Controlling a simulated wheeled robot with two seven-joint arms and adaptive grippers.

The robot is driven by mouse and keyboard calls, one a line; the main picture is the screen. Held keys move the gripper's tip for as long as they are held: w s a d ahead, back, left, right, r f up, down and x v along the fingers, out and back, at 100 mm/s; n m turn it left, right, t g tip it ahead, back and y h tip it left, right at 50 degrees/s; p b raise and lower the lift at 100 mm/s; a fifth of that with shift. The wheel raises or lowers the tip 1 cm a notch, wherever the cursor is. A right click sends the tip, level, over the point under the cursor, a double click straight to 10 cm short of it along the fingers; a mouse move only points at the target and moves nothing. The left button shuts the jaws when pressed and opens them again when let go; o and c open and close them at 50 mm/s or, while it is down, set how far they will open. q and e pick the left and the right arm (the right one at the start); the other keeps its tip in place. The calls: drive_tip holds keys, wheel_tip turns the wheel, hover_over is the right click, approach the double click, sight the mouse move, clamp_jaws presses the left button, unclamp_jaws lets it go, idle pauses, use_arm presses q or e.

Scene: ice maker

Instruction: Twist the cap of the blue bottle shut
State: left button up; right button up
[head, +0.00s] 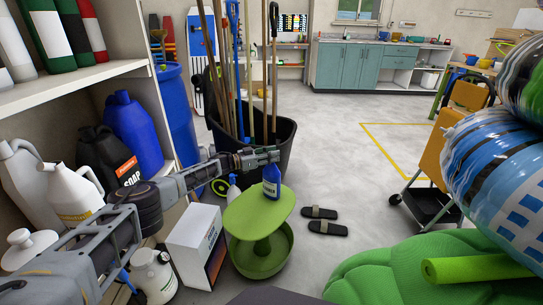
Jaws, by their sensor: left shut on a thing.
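A small blue bottle (271,184) with a pale label stands upright on the round green top (243,221) of a stool-like stand, near its back right edge. My left arm reaches in from the left, and its gripper (268,158) is at the top of this bottle. The gripper is shut on the bottle's cap, which the fingers hide, so I cannot tell how far it is turned. My right gripper is not in view.
A white spray bottle (233,189) is just left of the blue bottle. A dark bin (283,135) with several long handles stands behind. Shelves with jugs (134,130) line the left. A white box (195,245) sits beside the stand.

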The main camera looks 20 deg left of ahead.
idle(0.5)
use_arm(q)
drive_tip(key=o, duration=1.1)
drive_tip(key=shift+c, duration=0.2)
drive_tip(key=shift+v, duration=3.75)
